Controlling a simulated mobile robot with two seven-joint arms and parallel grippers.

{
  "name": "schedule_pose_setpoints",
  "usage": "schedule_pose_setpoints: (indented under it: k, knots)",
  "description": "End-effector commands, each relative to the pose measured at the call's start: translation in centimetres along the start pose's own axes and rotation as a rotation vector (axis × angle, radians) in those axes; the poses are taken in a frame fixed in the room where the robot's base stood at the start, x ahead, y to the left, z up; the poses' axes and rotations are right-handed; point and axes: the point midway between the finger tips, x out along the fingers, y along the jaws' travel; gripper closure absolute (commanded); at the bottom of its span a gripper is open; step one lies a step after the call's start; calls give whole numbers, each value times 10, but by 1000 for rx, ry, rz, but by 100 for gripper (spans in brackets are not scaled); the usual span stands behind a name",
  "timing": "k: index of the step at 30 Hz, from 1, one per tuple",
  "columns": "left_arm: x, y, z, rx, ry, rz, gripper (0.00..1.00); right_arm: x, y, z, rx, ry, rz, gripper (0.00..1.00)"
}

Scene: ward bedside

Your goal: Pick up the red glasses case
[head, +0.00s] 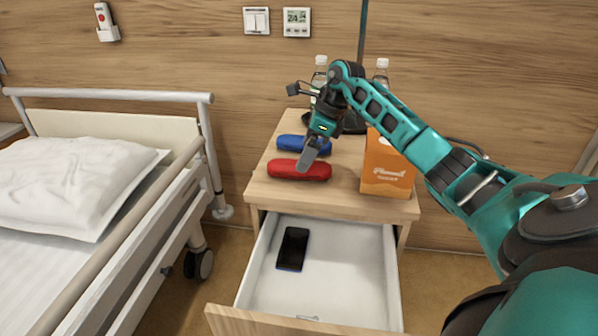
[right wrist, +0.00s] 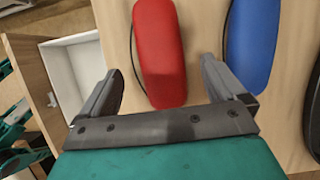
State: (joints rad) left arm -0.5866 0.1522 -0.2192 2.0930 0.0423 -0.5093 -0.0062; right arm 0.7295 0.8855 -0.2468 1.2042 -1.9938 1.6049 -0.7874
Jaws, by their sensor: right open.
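The red glasses case (head: 299,170) lies on the bedside table top near its front edge. It also shows in the right wrist view (right wrist: 160,50), just beyond the open fingers and roughly between them. My right gripper (head: 307,160) is above the case in the head view, and its fingers stand wide apart in the right wrist view (right wrist: 160,88). It holds nothing. Whether the fingers touch the case cannot be told. A blue glasses case (head: 304,144) lies behind the red one, and in the right wrist view it (right wrist: 252,45) is close to the right finger. My left gripper is out of view.
An orange box (head: 387,165) stands on the table's right, partly behind my right arm. Two clear bottles (head: 320,72) stand at the back. The open drawer (head: 340,265) below holds a dark phone (head: 293,249). A bed with a rail (head: 130,220) is at left.

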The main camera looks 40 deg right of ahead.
Motion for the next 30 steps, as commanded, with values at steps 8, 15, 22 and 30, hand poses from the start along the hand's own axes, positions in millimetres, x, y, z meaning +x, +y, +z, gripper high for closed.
schedule_pose_setpoints:
  k: [8, 15, 22, 30]
  knots:
    - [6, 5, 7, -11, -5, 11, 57, 41, 0, -3, 0, -1, 3, 3]
    - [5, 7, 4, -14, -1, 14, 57, 43, -1, -3, 0, 0, 1, 3]
    - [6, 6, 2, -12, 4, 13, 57, 43, -1, -3, 0, 0, 1, 20]
    - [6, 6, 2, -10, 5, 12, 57, 43, -1, -2, 0, 0, 1, 46]
